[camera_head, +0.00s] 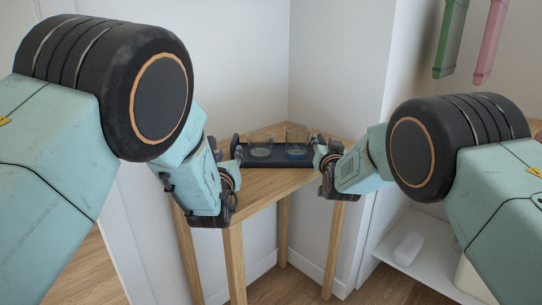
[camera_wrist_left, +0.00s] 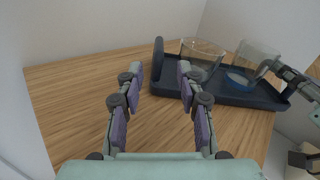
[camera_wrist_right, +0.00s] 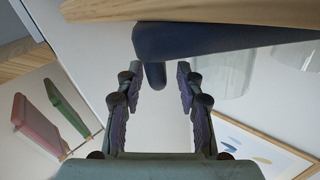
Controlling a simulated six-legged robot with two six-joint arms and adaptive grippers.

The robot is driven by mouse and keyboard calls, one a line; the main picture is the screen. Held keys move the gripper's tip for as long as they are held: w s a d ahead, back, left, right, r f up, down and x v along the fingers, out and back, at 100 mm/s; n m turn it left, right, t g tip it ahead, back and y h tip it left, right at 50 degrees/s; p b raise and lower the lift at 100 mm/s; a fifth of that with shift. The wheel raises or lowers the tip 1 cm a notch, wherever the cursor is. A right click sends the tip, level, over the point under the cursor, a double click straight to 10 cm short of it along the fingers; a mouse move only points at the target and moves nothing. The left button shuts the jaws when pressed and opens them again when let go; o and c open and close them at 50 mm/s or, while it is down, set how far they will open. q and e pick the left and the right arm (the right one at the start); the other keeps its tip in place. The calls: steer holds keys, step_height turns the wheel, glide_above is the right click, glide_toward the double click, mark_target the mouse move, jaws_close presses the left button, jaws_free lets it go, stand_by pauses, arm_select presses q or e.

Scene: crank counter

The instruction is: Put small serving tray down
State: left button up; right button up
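The small serving tray (camera_head: 276,161) is dark and lies flat on the wooden corner table (camera_head: 262,189). Two clear glasses stand on it: a left glass (camera_head: 261,147) and a right glass (camera_head: 297,149) with blue at its bottom. My left gripper (camera_wrist_left: 157,78) is open, its fingers apart and empty, just short of the tray's upright left handle (camera_wrist_left: 157,58). My right gripper (camera_wrist_right: 156,78) is open at the tray's other end, with the right handle (camera_wrist_right: 156,74) between its spread fingertips, no clear contact. The right gripper also shows beside the tray in the left wrist view (camera_wrist_left: 279,72).
White walls (camera_head: 250,60) meet behind the table. Bare tabletop lies in front and left of the tray. A low white shelf (camera_head: 425,250) with a white object (camera_head: 407,248) is at the right. Green (camera_head: 451,38) and pink (camera_head: 490,40) items hang at upper right.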

steer(key=s, duration=0.9)
stand_by(0.6)
steer(key=shift+d, duration=0.1)
stand_by(0.3)
